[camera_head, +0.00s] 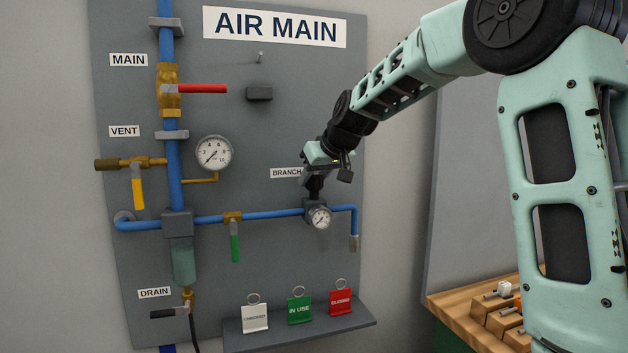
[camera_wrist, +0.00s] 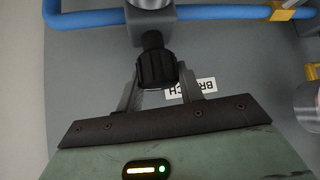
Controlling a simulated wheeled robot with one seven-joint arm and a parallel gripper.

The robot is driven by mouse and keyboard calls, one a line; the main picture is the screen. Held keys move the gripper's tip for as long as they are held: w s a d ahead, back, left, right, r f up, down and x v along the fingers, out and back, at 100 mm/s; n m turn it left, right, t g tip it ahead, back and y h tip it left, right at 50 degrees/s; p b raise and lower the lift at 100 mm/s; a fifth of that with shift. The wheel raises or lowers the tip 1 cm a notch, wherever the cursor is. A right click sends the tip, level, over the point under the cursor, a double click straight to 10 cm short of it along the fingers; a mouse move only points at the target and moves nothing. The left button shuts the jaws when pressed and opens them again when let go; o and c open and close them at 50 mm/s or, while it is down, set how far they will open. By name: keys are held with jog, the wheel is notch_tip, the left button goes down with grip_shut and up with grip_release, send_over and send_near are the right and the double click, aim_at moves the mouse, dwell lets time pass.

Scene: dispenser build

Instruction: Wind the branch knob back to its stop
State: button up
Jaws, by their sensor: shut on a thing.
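The branch knob is a black ribbed knob (camera_wrist: 157,68) on top of the grey regulator body (camera_head: 317,205), which sits in the blue branch pipe. My gripper (camera_wrist: 157,80) is shut on the knob, with one finger on each side of it in the wrist view. In the head view my gripper (camera_head: 315,182) reaches down onto the knob from above and mostly hides it. The small round branch gauge (camera_head: 320,218) is on the regulator's front; its needle is too small to read surely. The BRANCH label (camera_head: 286,173) is left of my gripper.
The grey AIR MAIN panel (camera_head: 230,120) carries a red-handled main valve (camera_head: 202,89), a yellow vent handle (camera_head: 138,193), a green branch handle (camera_head: 235,248) and a larger gauge (camera_head: 214,153). A shelf below (camera_head: 300,331) holds three tags. A wooden bench (camera_head: 460,302) stands at lower right.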

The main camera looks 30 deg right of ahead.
jog(key=n+y+b, duration=0.1)
jog(key=n+b, duration=0.1)
jog(key=b, duration=0.1)
jog(key=shift+d+f+y, duration=0.15)
jog(key=shift+f+y, duration=0.15)
jog(key=shift+y, duration=0.1)
jog(key=shift+r+n+g+y+b, duration=0.15)
jog(key=shift+n+g+y+b, duration=0.1)
jog(key=shift+n+y+b, duration=0.55)
jog(key=shift+r+n+g+y+b, duration=0.1)
jog(key=shift+n+g+y+b, duration=0.3)
jog(key=shift+n, duration=0.6)
jog(key=o, duration=1)
jog(key=shift+r, duration=0.1)
jog(key=b+v, duration=0.1)
jog(key=v, duration=1.6)
jog(key=shift+s, duration=0.2)
